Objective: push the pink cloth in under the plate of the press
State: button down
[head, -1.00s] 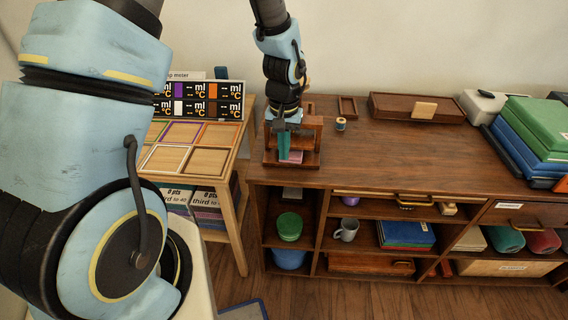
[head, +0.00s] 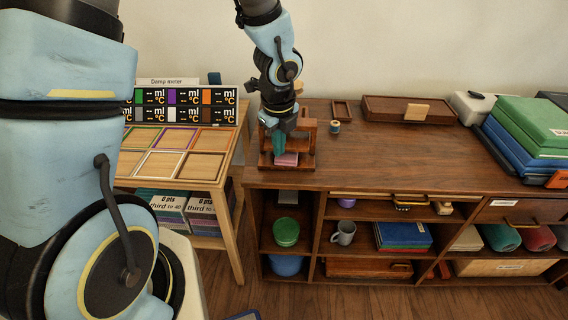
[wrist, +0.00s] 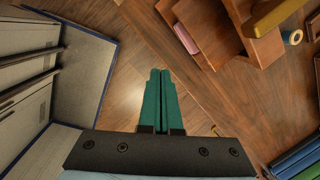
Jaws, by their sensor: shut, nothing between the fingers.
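The wooden press (head: 307,140) stands at the left end of the cabinet top, and it also shows at the top of the wrist view (wrist: 208,30). The pink cloth (head: 287,159) lies at the front of the press base; its pink edge also shows in the wrist view (wrist: 186,38). My gripper (head: 278,153) has teal fingers that are shut together and empty. In the head view they overlap the press's front left, beside the cloth. In the wrist view the fingertips (wrist: 160,72) are apart from the cloth, below and left of it. My arm partly hides the press plate.
A small spool (head: 335,127) and a small tray (head: 342,110) stand right of the press. A long wooden box (head: 408,109) is farther back. The sample table (head: 225,170) with divided squares is at the left. The cabinet top's middle is clear.

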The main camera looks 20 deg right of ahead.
aim_at(286, 160)
jog(key=f+m+b, duration=0.1)
jog(key=f+m, duration=0.2)
jog(key=d+f+m+b, duration=0.1)
jog(key=f+m+b, duration=0.1)
jog(key=f+m, duration=0.1)
jog(key=f+m+b, duration=0.1)
jog(key=f+m, duration=0.2)
jog(key=shift+w+d+f+m+h, duration=0.2)
jog(key=shift+w+f+m+h, duration=0.1)
jog(key=shift+f+m, duration=0.1)
jog(key=shift+w+d+r+p, duration=0.25)
jog(key=shift+w+d+p, duration=0.05)
jog(key=shift+w+p, duration=0.25)
jog(key=shift+w+d+r+p, duration=0.25)
jog(key=shift+w+p, duration=0.15)
jog(key=shift+w, duration=0.15)
jog(key=shift+w+d+f, duration=0.2)
jog(key=shift+w+d, duration=0.25)
jog(key=shift+w, duration=0.2)
jog(key=shift+p, duration=0.3)
jog(key=shift+w+d+r+p, duration=0.1)
jog(key=shift+w+d+p, duration=0.2)
jog(key=shift+w+p, duration=0.5)
jog(key=shift+d, duration=0.1)
jog(key=shift+s, duration=0.1)
